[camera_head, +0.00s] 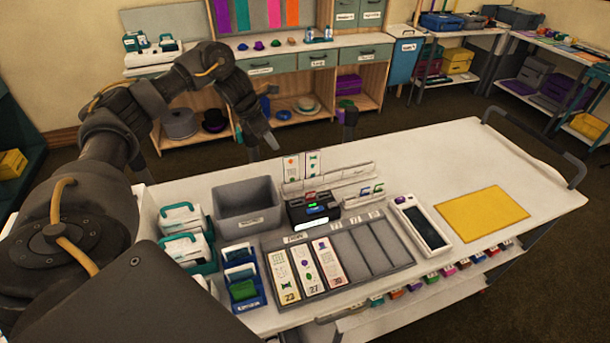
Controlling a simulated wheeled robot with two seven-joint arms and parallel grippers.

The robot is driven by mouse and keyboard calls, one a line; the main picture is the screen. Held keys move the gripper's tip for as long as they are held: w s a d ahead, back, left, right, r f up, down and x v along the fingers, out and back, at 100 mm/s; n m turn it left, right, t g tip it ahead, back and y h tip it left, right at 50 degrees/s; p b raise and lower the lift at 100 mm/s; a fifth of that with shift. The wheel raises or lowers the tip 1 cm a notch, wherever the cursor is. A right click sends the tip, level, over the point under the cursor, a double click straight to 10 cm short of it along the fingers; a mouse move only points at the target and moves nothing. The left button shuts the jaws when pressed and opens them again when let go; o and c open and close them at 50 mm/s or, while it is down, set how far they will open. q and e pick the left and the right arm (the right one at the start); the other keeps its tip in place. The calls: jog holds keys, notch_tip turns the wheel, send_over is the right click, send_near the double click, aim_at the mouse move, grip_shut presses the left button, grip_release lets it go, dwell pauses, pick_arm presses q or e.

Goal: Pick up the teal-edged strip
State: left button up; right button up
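Two upright white strips stand in the white rack at the cart's back: one with orange marks (291,168) and one with green-teal marks (313,162). Three more printed strips lie side by side in the left slots of the grey slotted tray (379,250): a left one (284,277), a middle one (306,269) and a right one (329,262). At this size I cannot tell which strip has a teal edge. My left gripper (263,143) hangs behind the cart's back edge, left of and apart from the upright strips. It holds nothing that I can see; its finger gap is unclear. My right gripper is not in view.
A grey bin (247,207), a black device (313,209), teal-and-white holders (187,234), a blue card box (243,286) and a handheld terminal (420,225) crowd the cart. A yellow mat (482,213) lies on the right, with bare cart top around it.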

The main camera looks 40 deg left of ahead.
aim_at(291, 161)
pick_arm(q)
jog(key=shift+m, duration=0.4)
jog(key=w+d+f, duration=0.1)
jog(key=f, duration=0.1)
jog(key=w+d+f+p, duration=0.1)
jog(key=d+f, duration=0.1)
jog(key=f, duration=0.1)
jog(key=w+d+f+p, duration=0.1)
jog(key=f, duration=0.2)
jog(key=shift+w+d+f, duration=0.15)
jog(key=shift+d, duration=0.2)
jog(key=shift+w+f, duration=0.1)
jog(key=shift+f, duration=0.15)
grip_shut()
